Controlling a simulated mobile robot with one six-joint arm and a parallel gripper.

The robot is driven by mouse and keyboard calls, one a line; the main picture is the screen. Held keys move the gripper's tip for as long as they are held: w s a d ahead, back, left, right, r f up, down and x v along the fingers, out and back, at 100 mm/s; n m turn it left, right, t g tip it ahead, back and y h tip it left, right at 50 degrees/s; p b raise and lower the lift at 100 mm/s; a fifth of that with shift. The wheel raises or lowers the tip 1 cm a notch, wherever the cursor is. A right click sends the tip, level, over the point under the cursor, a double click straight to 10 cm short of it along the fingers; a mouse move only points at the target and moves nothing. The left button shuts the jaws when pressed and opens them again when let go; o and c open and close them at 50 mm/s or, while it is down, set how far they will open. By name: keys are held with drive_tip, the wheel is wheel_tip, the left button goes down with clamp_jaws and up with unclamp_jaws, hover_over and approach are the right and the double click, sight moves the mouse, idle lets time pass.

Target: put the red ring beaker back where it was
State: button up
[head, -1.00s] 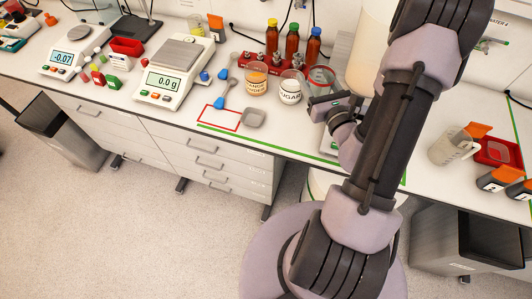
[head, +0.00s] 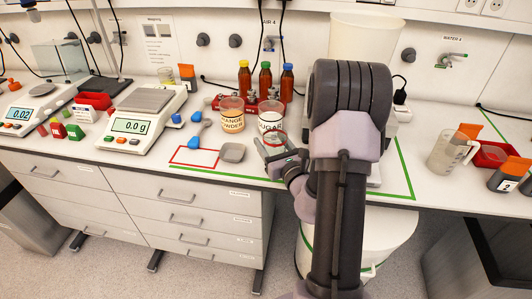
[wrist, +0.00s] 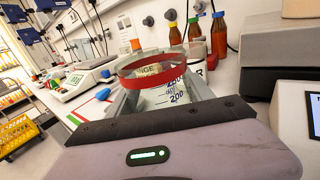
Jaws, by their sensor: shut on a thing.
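The red ring beaker (wrist: 168,66) is clear glass with a red band and volume marks. My gripper (wrist: 165,100) is shut on it, one finger on each side, in the wrist view. In the head view the beaker (head: 273,142) is partly hidden by my gripper (head: 283,158) and overlaps the sugar jar (head: 271,118). It looks about upright; I cannot tell whether its base touches the bench. A red outlined rectangle (head: 194,164) on the bench, left of my gripper, has no beaker in it.
The orange powder jar (head: 232,116) stands left of the sugar jar, with bottles (head: 265,80) behind. A grey dish (head: 232,152) sits beside the red rectangle. A balance (head: 130,125) stands further left. A green outline (head: 398,165) marks the bench at right.

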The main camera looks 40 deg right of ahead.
drive_tip(key=x, duration=0.3)
drive_tip(key=shift+w+f, duration=0.1)
wheel_tip(320, 180, down, 4)
drive_tip(key=b, duration=0.3)
drive_tip(key=shift+w, duration=0.15)
drive_tip(key=shift+r, duration=0.25)
drive_tip(key=o, duration=1.6)
drive_tip(key=shift+f, duration=0.15)
drive_tip(key=shift+c, duration=0.2)
